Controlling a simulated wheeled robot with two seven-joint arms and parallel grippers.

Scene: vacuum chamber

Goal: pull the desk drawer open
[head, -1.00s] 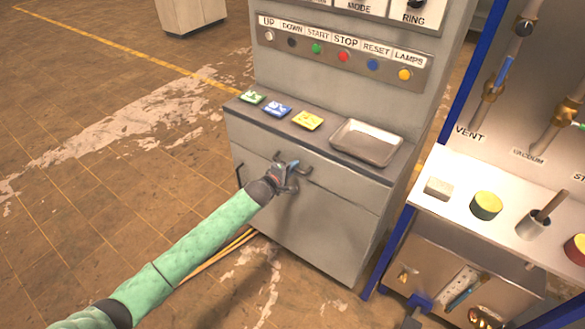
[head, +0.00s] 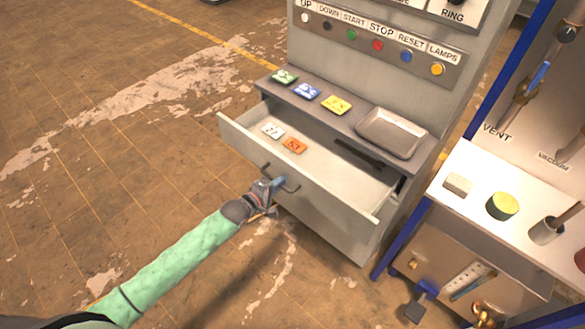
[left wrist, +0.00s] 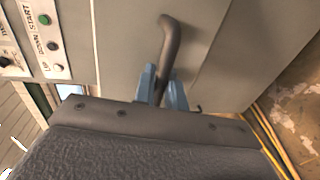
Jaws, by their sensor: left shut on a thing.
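The desk drawer (head: 330,188) is pulled well out of the grey control desk in the head view. Inside it lie a white card (head: 272,131), an orange card (head: 294,145) and a dark rod-like thing (head: 358,154) near the back. My left gripper (head: 272,186) is shut on the dark bar handle (head: 290,187) at the drawer's front. In the left wrist view the blue fingertips (left wrist: 161,88) sit on either side of the handle bar (left wrist: 170,45). My right gripper is not in view.
On the desk's ledge are green (head: 284,76), blue (head: 307,92) and yellow (head: 337,105) cards and a metal tray (head: 391,132). At right stands a blue-framed bench (head: 481,182) with blocks and a cup (head: 546,229). The floor at left is clear.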

